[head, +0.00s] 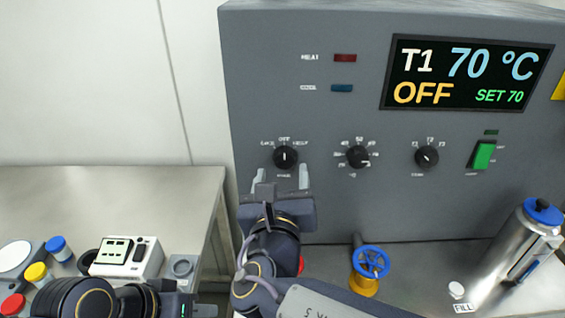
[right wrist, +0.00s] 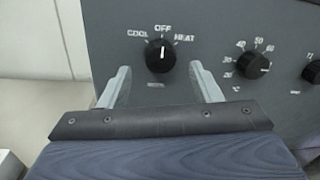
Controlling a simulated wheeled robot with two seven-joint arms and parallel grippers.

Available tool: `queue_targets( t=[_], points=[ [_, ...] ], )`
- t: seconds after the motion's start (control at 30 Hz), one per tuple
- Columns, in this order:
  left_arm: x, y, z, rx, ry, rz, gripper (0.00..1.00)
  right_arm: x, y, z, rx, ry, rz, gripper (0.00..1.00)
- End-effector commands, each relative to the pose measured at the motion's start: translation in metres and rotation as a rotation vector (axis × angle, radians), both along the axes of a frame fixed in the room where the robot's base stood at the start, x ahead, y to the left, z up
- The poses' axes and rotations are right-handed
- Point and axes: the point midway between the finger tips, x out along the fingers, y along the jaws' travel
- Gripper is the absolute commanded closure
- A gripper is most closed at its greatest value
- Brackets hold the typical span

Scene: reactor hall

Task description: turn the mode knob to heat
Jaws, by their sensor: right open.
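The mode knob (head: 286,157) is a round black knob at the left of the grey control panel. Its white pointer line stands straight up at OFF, between COOL on the left and HEAT on the right. It also shows in the right wrist view (right wrist: 160,55). My right gripper (head: 281,178) is open just below and in front of the knob. In the right wrist view its two fingers (right wrist: 160,85) stand apart on either side of the knob, not visibly touching it. My left arm shows at the lower left, but its fingertips are not clearly visible.
The display (head: 466,73) reads T1 70 °C, OFF, SET 70. The heat lamp (head: 345,58) and cool lamp (head: 342,88) look dark. Two more knobs (head: 358,157) (head: 426,156) and a green switch (head: 482,155) sit to the right. A blue valve wheel (head: 370,262) and steel flask (head: 510,252) stand below.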

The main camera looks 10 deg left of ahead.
Motion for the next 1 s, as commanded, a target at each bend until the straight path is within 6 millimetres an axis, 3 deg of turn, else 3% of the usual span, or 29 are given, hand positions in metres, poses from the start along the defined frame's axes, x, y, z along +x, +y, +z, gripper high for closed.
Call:
queue_targets(
  t=[0.23, 0.57, 0.9, 1.0],
  points=[
    [0.000, 0.000, 0.004, 0.000, 0.000, 0.000, 0.64, 0.029, 0.003, 0.000, 0.001, 0.002, -0.001, 0.42],
    [0.000, 0.000, 0.004, 0.000, 0.000, 0.000, 0.64, 0.033, 0.003, 0.000, 0.003, 0.002, 0.000, 0.42],
    [0.000, 0.000, 0.004, 0.000, 0.000, 0.000, 0.64, 0.033, 0.004, 0.000, 0.003, 0.002, 0.000, 0.87],
    [0.000, 0.000, 0.004, 0.000, 0.000, 0.000, 0.64, 0.033, 0.003, -0.001, 0.005, 0.004, -0.001, 0.87]
  ],
)
